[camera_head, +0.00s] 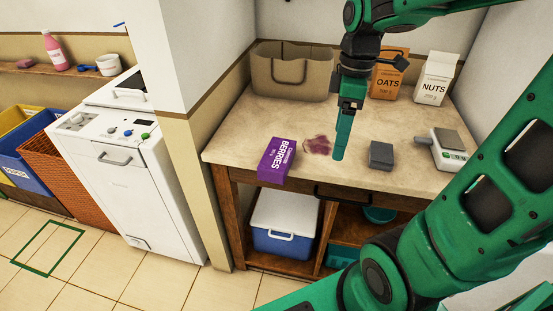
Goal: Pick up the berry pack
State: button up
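The berry pack (277,160) is a purple carton labelled "BERRIES". It lies on the wooden table (240,125) at the front left, close to the front edge. My gripper (339,155) points down over the table to the right of the pack, apart from it. Its green fingers are seen nearly edge-on, so I cannot tell whether they are open or shut. Nothing shows held in it.
A dark red stain (318,145) lies between pack and gripper. A grey block (381,155) and a scale (446,150) stand to the right. A bag (291,72), an oats pack (388,78) and a nuts pack (435,80) stand at the back.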

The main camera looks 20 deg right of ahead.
jog(key=w+a+n, duration=0.5)
jog(key=w+n, duration=0.2)
jog(key=n, duration=1)
send_near(278, 153)
jog(key=shift+w+d+g, duration=0.4)
jog(key=shift+w, duration=0.15)
jog(key=shift+w+a+f+y, duration=0.1)
jog(key=shift+a+y, duration=0.1)
jog(key=shift+y, duration=0.1)
jog(key=f, duration=0.5)
jog(key=shift+s+a, duration=0.25)
jog(key=shift+s+a+f, duration=0.1)
jog(key=shift+s+f, duration=0.1)
jog(key=shift+f, duration=0.7)
jog(key=shift+s+a+f, duration=0.1)
jog(key=shift+s+f, duration=0.1)
jog(key=shift+f, duration=0.75)
jog(key=shift+s+f, duration=0.15)
jog(key=shift+f, duration=0.75)
jog(key=shift+c, duration=0.2)
jog(key=c, duration=1.3)
jog(key=shift+r, duration=0.1)
